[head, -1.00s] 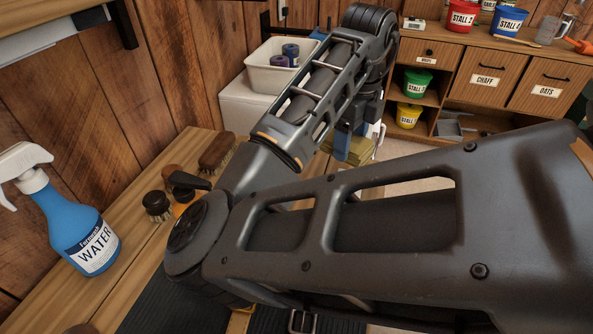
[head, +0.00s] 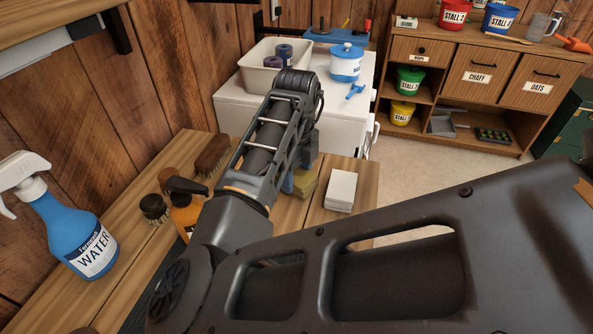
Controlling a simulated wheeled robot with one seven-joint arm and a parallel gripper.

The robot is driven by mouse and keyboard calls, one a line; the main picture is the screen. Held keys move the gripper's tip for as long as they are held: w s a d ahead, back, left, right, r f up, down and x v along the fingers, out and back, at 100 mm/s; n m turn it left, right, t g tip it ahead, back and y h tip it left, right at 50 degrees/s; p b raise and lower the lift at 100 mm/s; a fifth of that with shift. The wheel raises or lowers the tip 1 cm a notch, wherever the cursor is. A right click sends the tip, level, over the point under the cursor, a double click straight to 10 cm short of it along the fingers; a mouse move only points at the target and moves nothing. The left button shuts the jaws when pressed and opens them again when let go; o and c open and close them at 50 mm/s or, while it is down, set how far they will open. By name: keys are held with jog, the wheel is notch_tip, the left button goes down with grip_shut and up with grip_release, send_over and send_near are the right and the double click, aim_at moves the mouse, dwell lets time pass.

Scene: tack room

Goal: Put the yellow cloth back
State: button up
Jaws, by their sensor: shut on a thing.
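The yellow cloth (head: 306,184), a folded pad, shows just right of my wrist, low over the wooden bench top (head: 357,171). My gripper (head: 289,184) hangs below the wrist and is mostly hidden by my arm; a bluish part of it shows against the cloth. It is shut on the yellow cloth. I cannot tell whether the cloth touches the bench. A stack of white cloths (head: 341,190) lies on the bench just right of the yellow cloth, with a small gap.
A blue spray bottle (head: 75,232), brushes (head: 212,153) and an amber bottle (head: 185,213) stand at the left. Behind the bench is a white cabinet (head: 235,110) with a tub (head: 262,80) and blue-lidded pot (head: 346,64). Floor (head: 440,170) is clear at right.

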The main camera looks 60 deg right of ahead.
jog(key=shift+f, duration=0.1)
jog(key=shift+f, duration=0.1)
jog(key=o, duration=1)
jog(key=shift+o, duration=0.2)
